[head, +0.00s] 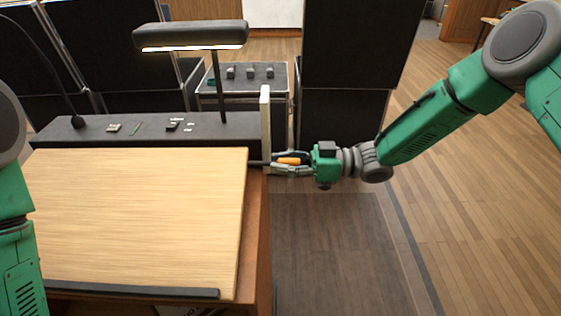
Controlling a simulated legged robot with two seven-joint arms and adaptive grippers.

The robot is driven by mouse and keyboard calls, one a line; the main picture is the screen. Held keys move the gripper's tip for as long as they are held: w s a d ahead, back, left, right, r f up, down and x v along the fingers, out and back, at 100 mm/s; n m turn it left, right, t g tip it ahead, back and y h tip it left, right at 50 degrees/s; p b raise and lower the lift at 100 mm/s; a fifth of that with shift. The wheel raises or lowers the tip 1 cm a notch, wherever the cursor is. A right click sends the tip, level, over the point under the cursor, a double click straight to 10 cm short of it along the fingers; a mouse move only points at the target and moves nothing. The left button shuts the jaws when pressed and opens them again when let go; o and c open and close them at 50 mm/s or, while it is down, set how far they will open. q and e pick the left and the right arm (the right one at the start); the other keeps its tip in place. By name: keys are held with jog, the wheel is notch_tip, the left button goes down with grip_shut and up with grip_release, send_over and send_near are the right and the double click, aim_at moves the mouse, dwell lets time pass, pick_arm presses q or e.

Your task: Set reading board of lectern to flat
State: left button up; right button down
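The lectern's reading board (140,215) is a pale wooden panel with a dark ledge (130,291) along its near edge. How far it is tilted is hard to tell from this view. A cream upright bar (265,115) stands at its far right corner. My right gripper (275,165) reaches in from the right, with its fingertips at the foot of this bar. A small orange piece (289,160) shows between its fingers; whether it is gripped cannot be told. My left arm is at the left edge, its gripper out of view.
A dark shelf (90,135) behind the board carries small items and a lamp (190,36) that overhangs it. A case with several small blocks (250,73) stands behind. Tall black panels (350,90) stand at back right. The floor right of the lectern (340,250) is clear.

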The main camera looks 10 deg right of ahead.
jog(key=shift+m, duration=0.9)
notch_tip(320, 180, down, 4)
jog(key=b, duration=0.3)
jog(key=shift+w+d+f, duration=0.1)
jog(key=shift+d+f, duration=0.05)
jog(key=c, duration=1.3)
grip_release()
jog(key=shift+f, duration=0.1)
jog(key=shift+c, duration=0.2)
jog(key=shift+w+d, duration=0.1)
jog(key=shift+w, duration=0.1)
